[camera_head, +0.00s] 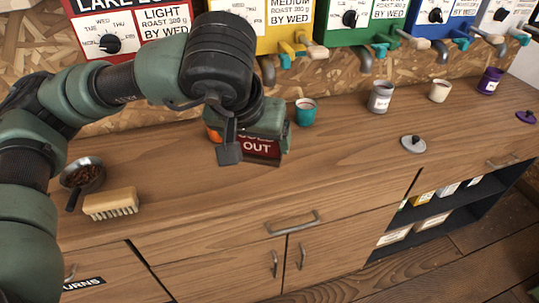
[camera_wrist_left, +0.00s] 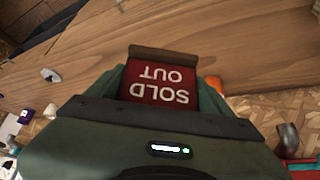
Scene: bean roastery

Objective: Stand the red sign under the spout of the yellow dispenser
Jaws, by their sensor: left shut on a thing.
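The red sign (camera_head: 262,149) reads "SOLD OUT" and has a brown base or edge. It also shows in the left wrist view (camera_wrist_left: 160,85), upside down in the picture. My left gripper (camera_head: 256,132) is shut on it, with a green finger at each side. The yellow dispenser (camera_head: 283,38) hangs on the back wall, and its grey spout (camera_head: 267,72) points down. The sign is over the counter, in front of that spout in the head view. I cannot tell whether its lower edge touches the counter. My right gripper is not in view.
A teal cup (camera_head: 305,112) stands close right of the gripper, and something orange (camera_head: 213,134) close left. A brush (camera_head: 111,204) and a pan of beans (camera_head: 83,175) lie at left. A grey cup (camera_head: 381,97) and grey lid (camera_head: 413,144) are farther right.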

